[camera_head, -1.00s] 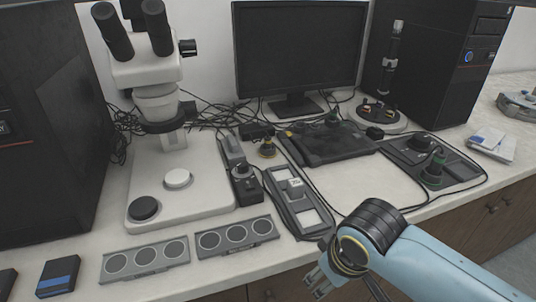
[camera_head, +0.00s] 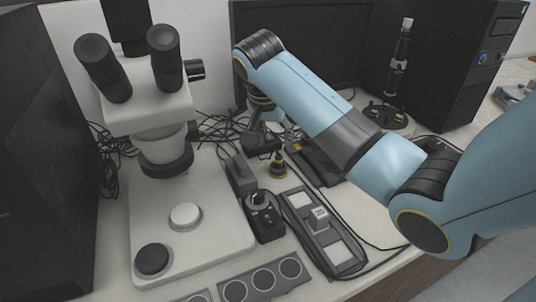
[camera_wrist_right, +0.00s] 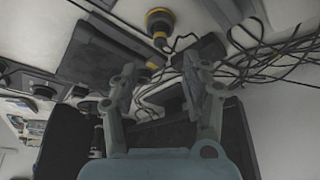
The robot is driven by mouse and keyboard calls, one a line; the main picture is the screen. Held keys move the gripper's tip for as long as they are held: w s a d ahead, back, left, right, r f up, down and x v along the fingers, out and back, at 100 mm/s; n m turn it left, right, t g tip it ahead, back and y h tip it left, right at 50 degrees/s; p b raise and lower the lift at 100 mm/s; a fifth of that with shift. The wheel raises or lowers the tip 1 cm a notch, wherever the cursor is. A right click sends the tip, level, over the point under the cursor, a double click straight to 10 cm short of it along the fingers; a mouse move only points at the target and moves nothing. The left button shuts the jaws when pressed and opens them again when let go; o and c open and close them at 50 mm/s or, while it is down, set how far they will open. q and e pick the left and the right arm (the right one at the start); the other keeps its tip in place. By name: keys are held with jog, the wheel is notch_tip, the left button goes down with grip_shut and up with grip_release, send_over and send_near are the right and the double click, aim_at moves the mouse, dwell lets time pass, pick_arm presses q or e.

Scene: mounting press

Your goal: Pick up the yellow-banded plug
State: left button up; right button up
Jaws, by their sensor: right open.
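The yellow-banded plug (camera_head: 278,167) stands on the bench just behind the small black joystick box, dark with a yellow band. It also shows at the top of the right wrist view (camera_wrist_right: 160,22). My right gripper (camera_head: 262,138) hangs over the bench near the plug, partly hidden by its own arm. In the right wrist view its two fingers (camera_wrist_right: 158,78) are spread with nothing held between them, and the plug lies beyond their tips, apart from them. My left gripper is not in view.
A white microscope (camera_head: 160,120) stands to the left. A black joystick box (camera_head: 263,217) and a grey tray with white pads (camera_head: 322,236) lie in front of the plug. Loose cables run behind. A monitor (camera_head: 345,70) stands at the back.

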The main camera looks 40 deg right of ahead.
aim_at(278, 156)
jog(key=x, duration=0.4)
jog(key=shift+s+d+f, duration=0.2)
jog(key=shift+w+f, duration=0.15)
jog(key=shift+f, duration=0.15)
jog(key=x, duration=0.5)
jog(key=shift+w, duration=0.2)
jog(key=shift+r, duration=0.1)
jog(key=c, duration=0.4)
grip_shut()
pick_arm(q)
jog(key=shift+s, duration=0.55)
